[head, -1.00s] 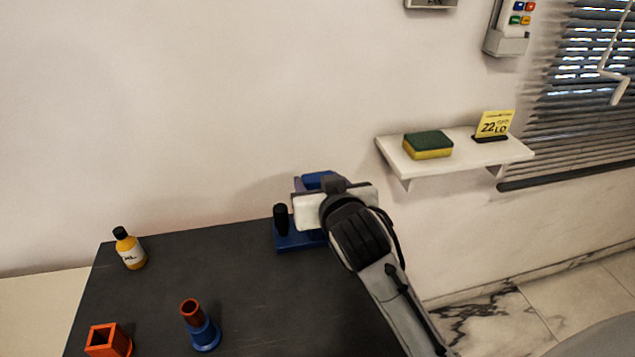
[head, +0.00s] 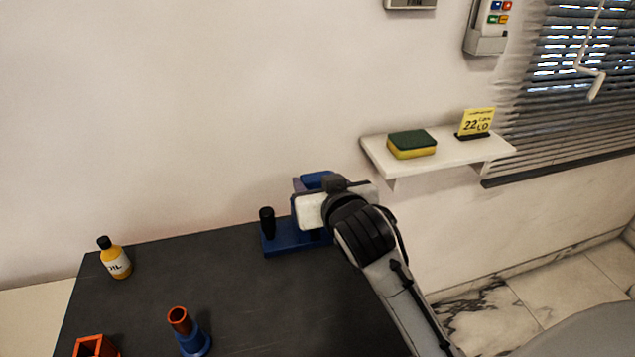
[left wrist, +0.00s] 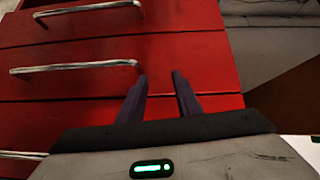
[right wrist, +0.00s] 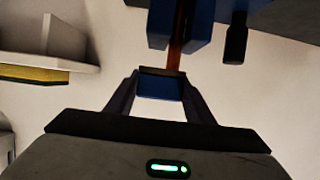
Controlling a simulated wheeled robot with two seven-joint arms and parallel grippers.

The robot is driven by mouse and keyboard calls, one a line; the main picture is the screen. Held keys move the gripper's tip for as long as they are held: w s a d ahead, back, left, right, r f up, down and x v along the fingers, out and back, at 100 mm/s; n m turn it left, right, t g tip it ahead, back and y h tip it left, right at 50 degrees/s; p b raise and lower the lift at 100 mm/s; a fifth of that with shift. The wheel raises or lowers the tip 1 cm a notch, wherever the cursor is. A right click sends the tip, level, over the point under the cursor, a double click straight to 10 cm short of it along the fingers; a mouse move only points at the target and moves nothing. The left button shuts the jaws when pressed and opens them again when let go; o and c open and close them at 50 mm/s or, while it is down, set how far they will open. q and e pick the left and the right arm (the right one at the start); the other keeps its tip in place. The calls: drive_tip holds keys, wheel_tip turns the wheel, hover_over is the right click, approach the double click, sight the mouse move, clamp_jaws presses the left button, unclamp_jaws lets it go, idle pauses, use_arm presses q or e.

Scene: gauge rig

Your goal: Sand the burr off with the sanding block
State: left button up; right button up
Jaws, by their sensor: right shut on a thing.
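The blue sanding block (right wrist: 160,87) is between the fingers of my right gripper (right wrist: 158,78), with a brown strip along its far edge. In the head view, my right gripper (head: 303,184) is shut on the block (head: 317,179) over the table's back right corner. A blue fixture (head: 290,245) with a black knob (head: 267,222) stands there. In the right wrist view, an orange-brown bar (right wrist: 177,30) sits between the fixture's blue jaws, just beyond the block; contact cannot be told. No burr can be made out. My left gripper (left wrist: 159,76) is open and empty before red drawers (left wrist: 190,60).
The dark table (head: 250,310) holds an oil bottle (head: 115,259), an orange square socket (head: 95,347) and a blue-based orange tube (head: 190,335). A wall shelf (head: 465,152) at right carries a green-and-yellow sponge (head: 411,146) and a yellow sign (head: 476,122). The table's middle is clear.

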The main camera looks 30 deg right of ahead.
drive_tip(key=shift+w+a+f, duration=0.15)
drive_tip(key=shift+a+f, duration=0.1)
drive_tip(key=shift+a, duration=0.55)
drive_tip(key=shift+w+a+f, duration=0.15)
drive_tip(key=shift+a+f, duration=0.05)
drive_tip(key=shift+a, duration=0.55)
drive_tip(key=shift+d, duration=0.1)
drive_tip(key=shift+s+d, duration=0.2)
drive_tip(key=shift+d, duration=0.65)
drive_tip(key=shift+d+r, duration=0.55)
drive_tip(key=shift+r, duration=0.3)
drive_tip(key=shift+s+d+r, duration=0.1)
drive_tip(key=shift+d+r, duration=0.2)
drive_tip(key=shift+r, duration=0.35)
drive_tip(key=shift+s+d+r, duration=0.1)
drive_tip(key=shift+d+r, duration=0.2)
drive_tip(key=shift+r, duration=0.35)
drive_tip(key=shift+s+d+r, duration=0.1)
drive_tip(key=shift+d+r, duration=0.2)
drive_tip(key=shift+r, duration=0.35)
